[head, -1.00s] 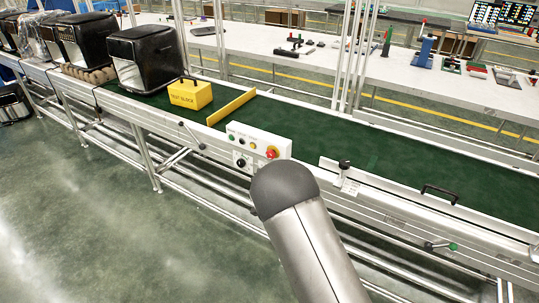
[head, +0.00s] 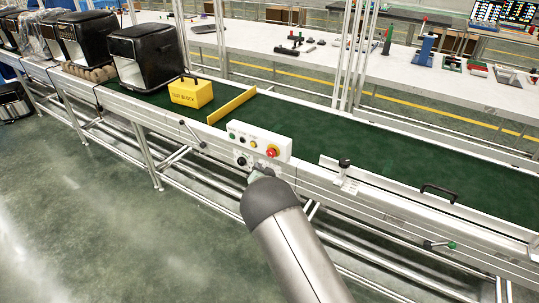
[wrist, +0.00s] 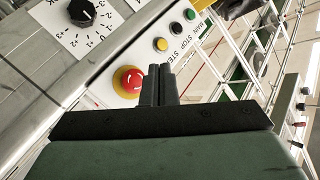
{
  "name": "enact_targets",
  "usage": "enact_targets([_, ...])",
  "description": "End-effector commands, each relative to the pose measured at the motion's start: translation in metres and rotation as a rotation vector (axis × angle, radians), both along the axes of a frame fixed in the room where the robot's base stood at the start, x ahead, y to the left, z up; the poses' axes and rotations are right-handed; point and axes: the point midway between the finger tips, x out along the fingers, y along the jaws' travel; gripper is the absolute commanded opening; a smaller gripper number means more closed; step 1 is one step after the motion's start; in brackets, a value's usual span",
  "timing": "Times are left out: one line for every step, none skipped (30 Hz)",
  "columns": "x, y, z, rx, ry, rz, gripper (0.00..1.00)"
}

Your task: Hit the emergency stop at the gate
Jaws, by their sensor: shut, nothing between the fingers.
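The red emergency stop button (head: 272,151) with its yellow collar sits on the right end of the white control box (head: 288,146) at the conveyor's front edge. In the wrist view the red button (wrist: 132,80) shows just left of the fingertips of my gripper (wrist: 159,72). The fingers are shut and empty, and they partly overlap the right edge of the yellow collar. I cannot tell whether they touch it. In the head view the gripper is mostly hidden behind my arm, below the box. The yellow gate bar (head: 231,105) lies across the belt behind the box.
A black dial (wrist: 81,10) is beside the box. Green, black and yellow buttons (wrist: 160,44) share the panel with the stop. A yellow test block (head: 190,92) and a black fryer (head: 143,56) stand on the green belt (head: 400,160). The floor at front left is clear.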

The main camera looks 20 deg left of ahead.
Motion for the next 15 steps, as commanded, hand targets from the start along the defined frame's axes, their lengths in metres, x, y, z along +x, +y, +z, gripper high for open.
enact_targets([0.008,-0.003,0.000,-0.001,-0.001,0.000,0.00])
enact_targets([0.012,-0.004,0.000,-0.001,-0.001,0.000,0.00])
enact_targets([0.017,-0.005,0.000,-0.002,-0.001,-0.001,0.00])
enact_targets([0.021,-0.006,0.000,-0.002,-0.001,-0.001,0.00])
enact_targets([0.025,-0.007,-0.003,0.000,0.000,-0.001,0.00])
enact_targets([0.029,-0.008,-0.004,0.002,-0.001,-0.001,0.00])
enact_targets([0.032,-0.008,-0.004,0.002,0.000,-0.001,0.00])
enact_targets([0.035,-0.009,-0.004,0.002,0.000,-0.001,0.00])
enact_targets([0.038,-0.009,-0.003,0.002,0.000,-0.001,0.00])
enact_targets([0.039,-0.010,-0.003,0.002,-0.001,0.000,0.00])
enact_targets([0.041,-0.010,-0.002,0.002,-0.001,0.000,0.00])
enact_targets([0.043,-0.011,-0.002,0.001,0.000,-0.001,0.00])
enact_targets([0.044,-0.011,-0.001,0.001,0.000,-0.001,0.00])
enact_targets([0.045,-0.011,-0.001,0.001,0.001,0.000,0.00])
enact_targets([0.046,-0.011,-0.001,0.000,0.000,0.000,0.00])
